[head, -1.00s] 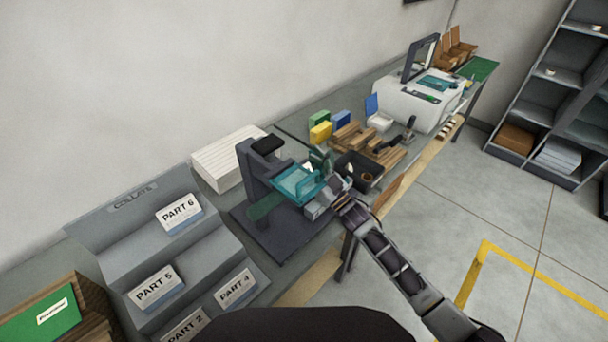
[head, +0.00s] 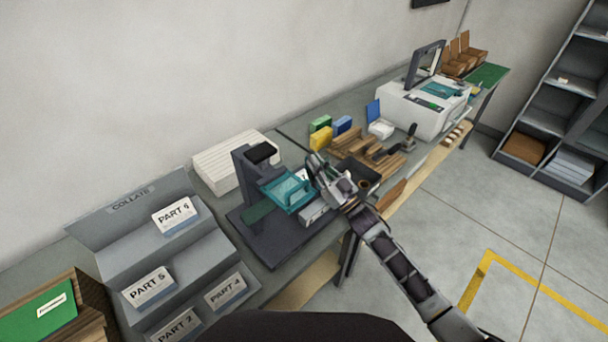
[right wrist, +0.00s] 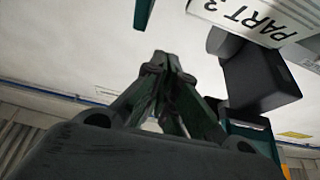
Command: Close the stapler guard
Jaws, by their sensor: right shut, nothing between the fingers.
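The stapler (head: 252,175) is a dark grey machine with an upright column and a broad base plate on the bench. Its translucent teal guard (head: 288,192) juts out in front of the column, above the base; I cannot tell its exact angle. My right gripper (head: 313,164) is shut and empty, just right of the guard; whether they touch is unclear. In the right wrist view its fingertips (right wrist: 163,60) meet, with a teal strip (right wrist: 144,12) above them. A dark block (right wrist: 258,78), perhaps part of the stapler, is to the right. My left gripper is out of view.
A grey collating rack (head: 205,245) with part booklets stands left of the stapler, and a white ribbed box (head: 232,162) behind it. A dark bin (head: 362,172), wooden blocks (head: 350,140) and a white printer (head: 415,108) stand to the right. Floor is clear in front.

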